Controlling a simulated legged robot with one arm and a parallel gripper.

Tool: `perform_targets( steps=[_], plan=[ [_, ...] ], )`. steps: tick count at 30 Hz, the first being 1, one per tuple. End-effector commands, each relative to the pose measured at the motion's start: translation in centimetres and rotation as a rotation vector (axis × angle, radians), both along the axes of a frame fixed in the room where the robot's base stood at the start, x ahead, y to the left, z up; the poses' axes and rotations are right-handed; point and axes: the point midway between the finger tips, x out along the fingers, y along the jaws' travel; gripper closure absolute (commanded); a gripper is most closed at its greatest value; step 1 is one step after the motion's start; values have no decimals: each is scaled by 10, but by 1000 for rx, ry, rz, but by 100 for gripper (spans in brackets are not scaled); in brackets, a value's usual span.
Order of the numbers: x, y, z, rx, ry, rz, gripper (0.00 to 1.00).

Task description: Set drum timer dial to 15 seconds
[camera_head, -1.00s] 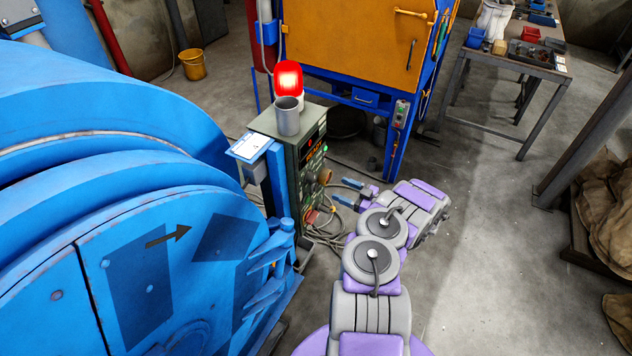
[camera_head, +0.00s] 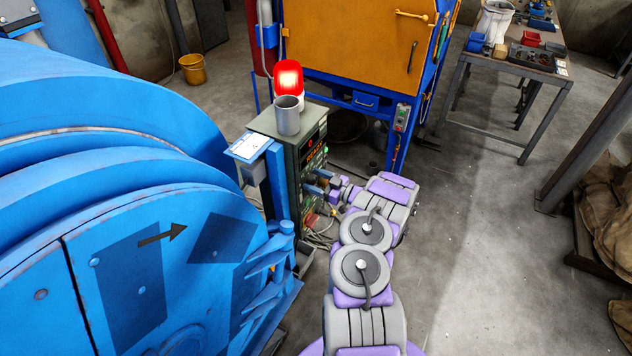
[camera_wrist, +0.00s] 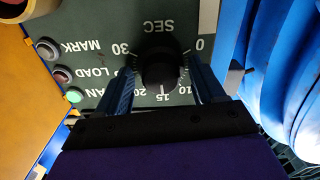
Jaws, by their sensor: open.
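The timer dial (camera_wrist: 160,68) is a round black knob on a dark panel (camera_wrist: 105,20). It appears upside down in the wrist view, with SEC and numbers including 0, 10, 15, 20 and 30 around it. My gripper (camera_wrist: 162,78) is open, with one blue finger on each side of the knob. Contact with the knob cannot be made out. In the head view my gripper (camera_head: 318,183) is at the front of the grey-green control box (camera_head: 292,158), and its fingers hide the dial.
A lit red beacon (camera_head: 288,78) and a grey metal cup (camera_head: 288,116) top the box. The large blue drum machine (camera_head: 110,240) fills the left. An orange cabinet (camera_head: 360,45) stands behind. Small buttons, one lit green (camera_wrist: 74,95), sit beside the dial.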

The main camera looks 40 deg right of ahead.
Motion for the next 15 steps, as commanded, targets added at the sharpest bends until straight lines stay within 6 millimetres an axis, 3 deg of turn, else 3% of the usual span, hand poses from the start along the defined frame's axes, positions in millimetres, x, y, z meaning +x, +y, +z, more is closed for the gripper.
perform_targets(
  steps=[2, 15],
  plan=[
    [0, 0, 0, 0, 0, 0, 35],
    [0, 0, 0, 0, 0, 0, 77]
  ],
)
